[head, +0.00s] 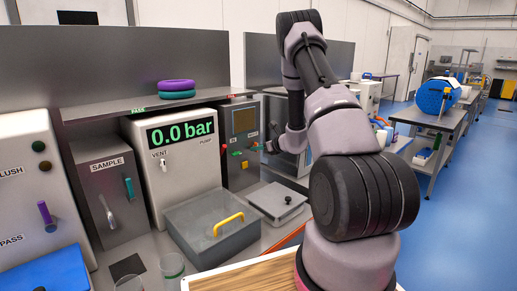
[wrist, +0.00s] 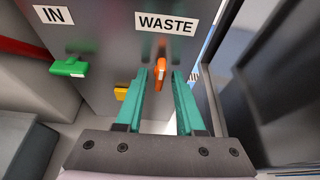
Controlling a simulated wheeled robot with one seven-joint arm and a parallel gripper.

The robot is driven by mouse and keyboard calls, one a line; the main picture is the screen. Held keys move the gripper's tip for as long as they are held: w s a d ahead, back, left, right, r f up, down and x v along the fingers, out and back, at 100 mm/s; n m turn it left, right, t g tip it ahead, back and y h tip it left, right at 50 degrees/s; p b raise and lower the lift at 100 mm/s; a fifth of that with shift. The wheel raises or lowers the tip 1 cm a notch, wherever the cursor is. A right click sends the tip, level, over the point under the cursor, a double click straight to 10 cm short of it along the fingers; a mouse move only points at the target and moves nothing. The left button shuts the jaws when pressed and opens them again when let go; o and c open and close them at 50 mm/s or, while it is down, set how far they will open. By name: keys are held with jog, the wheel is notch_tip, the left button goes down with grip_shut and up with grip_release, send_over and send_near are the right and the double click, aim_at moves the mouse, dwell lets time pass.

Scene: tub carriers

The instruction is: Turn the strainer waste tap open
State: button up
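The strainer is a dark grey box (head: 240,122) under the shelf in the head view; its front panel (wrist: 110,45) fills the upper middle of the wrist view. The waste tap (wrist: 160,72) is a small orange handle below the WASTE label (wrist: 166,24), standing roughly upright in the picture. My gripper (wrist: 160,78) has teal fingers, open, one on each side of the orange handle with gaps showing. I cannot tell how deep the handle sits between them. In the head view my gripper (head: 259,148) is at the box's right front, and the orange handle is not clear there.
A green tap (wrist: 68,68) under the IN label is left of my fingers. A yellow part (wrist: 121,93) sits close beside the left finger. A dark surface (wrist: 270,80) stands to the right. A pressure box (head: 172,165) reads 0.0 bar. A lidded grey tub (head: 205,240) is on the bench.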

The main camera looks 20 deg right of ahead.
dwell(0.3)
jog(key=v, duration=1.1)
jog(key=shift+w, duration=0.1)
jog(key=shift+a, duration=0.1)
